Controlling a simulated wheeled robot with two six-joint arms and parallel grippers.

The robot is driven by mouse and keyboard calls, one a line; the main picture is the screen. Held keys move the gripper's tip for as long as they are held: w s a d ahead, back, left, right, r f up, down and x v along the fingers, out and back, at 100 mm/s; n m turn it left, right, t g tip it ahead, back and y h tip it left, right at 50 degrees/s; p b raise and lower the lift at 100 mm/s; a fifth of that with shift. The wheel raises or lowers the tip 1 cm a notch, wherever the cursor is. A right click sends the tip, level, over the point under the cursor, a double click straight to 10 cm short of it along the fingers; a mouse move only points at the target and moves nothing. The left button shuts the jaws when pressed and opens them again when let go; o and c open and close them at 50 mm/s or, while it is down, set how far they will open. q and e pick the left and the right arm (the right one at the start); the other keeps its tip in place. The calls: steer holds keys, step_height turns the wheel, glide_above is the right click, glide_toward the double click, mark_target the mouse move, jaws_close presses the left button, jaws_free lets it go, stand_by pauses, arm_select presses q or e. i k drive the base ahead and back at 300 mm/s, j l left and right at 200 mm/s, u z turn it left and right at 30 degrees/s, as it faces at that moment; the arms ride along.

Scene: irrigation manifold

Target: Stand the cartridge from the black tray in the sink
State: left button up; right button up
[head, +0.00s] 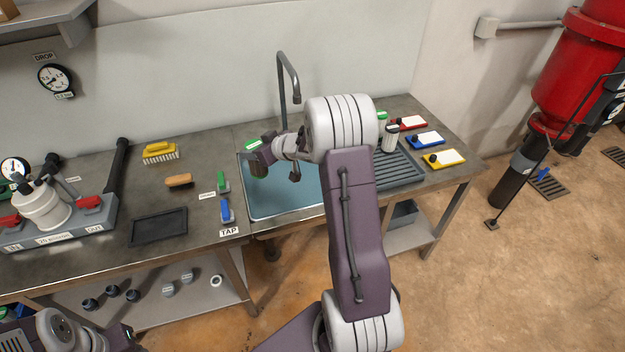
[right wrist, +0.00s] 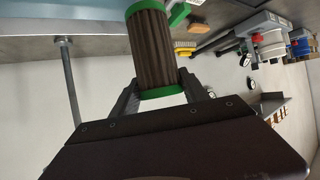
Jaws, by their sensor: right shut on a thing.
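My right gripper (head: 262,157) is shut on a brown pleated cartridge (right wrist: 155,48) with green end caps. In the head view the cartridge (head: 259,170) is about upright, green cap up, at the left side of the sink (head: 300,199). Its lower end is partly hidden, and I cannot tell whether it touches the sink floor. The right wrist view shows the cartridge between the two fingers (right wrist: 160,95). The black tray (head: 158,227) lies empty on the counter left of the sink. My left gripper (head: 122,337) shows only partly at the lower left; its fingers are unclear.
A tall faucet (head: 282,85) stands behind the sink. Green (head: 222,182) and blue (head: 227,211) handles stand just left of it. Right of the sink is a ribbed drainboard (head: 398,168) with white-bodied cartridges (head: 390,140) and coloured cards. A yellow brush (head: 161,151) lies at the back left.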

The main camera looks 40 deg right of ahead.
mark_target(280, 208)
steer(key=l+u, duration=0.15)
steer(key=l, duration=0.3)
steer(key=k+l+u, duration=0.2)
steer(key=l, duration=0.25)
steer(key=l+u, duration=0.15)
steer(key=l, duration=0.3)
steer(key=k+l+u, duration=0.15)
steer(key=l, duration=0.25)
steer(key=k+l+u, duration=0.15)
steer(key=l, duration=0.25)
steer(key=k+l+u, duration=0.2)
steer(key=l, duration=0.2)
steer(key=l+u, duration=0.2)
steer(key=l, duration=0.35)
